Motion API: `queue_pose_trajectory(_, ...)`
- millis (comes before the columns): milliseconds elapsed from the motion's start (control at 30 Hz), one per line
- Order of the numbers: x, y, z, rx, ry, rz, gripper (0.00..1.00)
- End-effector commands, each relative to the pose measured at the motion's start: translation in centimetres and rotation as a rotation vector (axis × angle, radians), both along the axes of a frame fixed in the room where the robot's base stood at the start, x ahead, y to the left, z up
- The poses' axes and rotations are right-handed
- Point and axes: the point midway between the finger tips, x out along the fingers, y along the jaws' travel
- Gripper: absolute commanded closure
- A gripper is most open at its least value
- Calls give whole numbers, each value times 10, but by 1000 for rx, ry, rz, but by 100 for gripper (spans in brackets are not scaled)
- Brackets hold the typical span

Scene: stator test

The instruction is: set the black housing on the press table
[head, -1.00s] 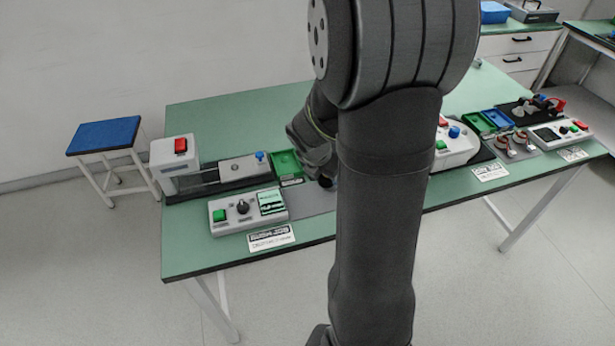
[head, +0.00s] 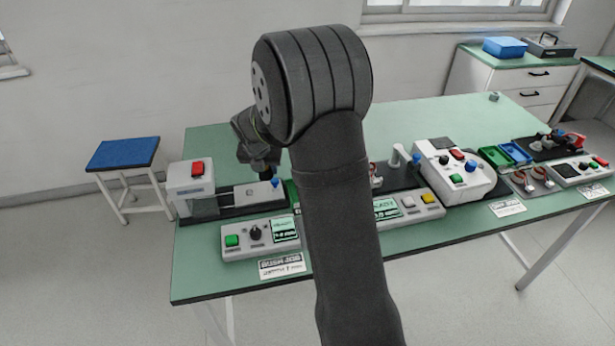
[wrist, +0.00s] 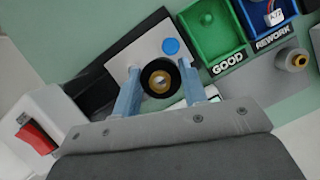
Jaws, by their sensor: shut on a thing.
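The black housing (wrist: 160,64) is a round black ring with a brass-coloured centre in the wrist view. My gripper (wrist: 160,72) is shut on it, with one pale blue finger on each side. The press table is a light grey plate (wrist: 121,60) with a blue knob, just beyond the housing in this view. In the head view, my gripper (head: 264,162) is above the right part of the plate (head: 243,196), close to the blue knob. The gap between housing and plate is hard to judge. The fingertips and housing are mostly hidden in the head view.
The white press block (head: 191,184) with a red switch stands left of the plate. A control box (head: 258,237) with a green button is in front. A green GOOD bin (wrist: 212,33) and blue REWORK bin (wrist: 266,15) lie to the right.

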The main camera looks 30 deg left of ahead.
Motion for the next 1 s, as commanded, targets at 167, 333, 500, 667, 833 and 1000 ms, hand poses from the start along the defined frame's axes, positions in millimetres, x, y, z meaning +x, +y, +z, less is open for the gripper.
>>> queue_pose_trajectory(167, -18, 44, -4, 2, -1, 104, 85)
queue_pose_trajectory(333, -23, 57, -5, 3, -1, 136, 85)
queue_pose_trajectory(500, -23, 57, -12, 3, -2, 138, 85)
queue_pose_trajectory(667, -23, 57, -23, 1, -3, 137, 85)
queue_pose_trajectory(833, -23, 57, -38, 1, -2, 136, 85)
queue_pose_trajectory(1000, -23, 57, -49, 2, -3, 135, 85)
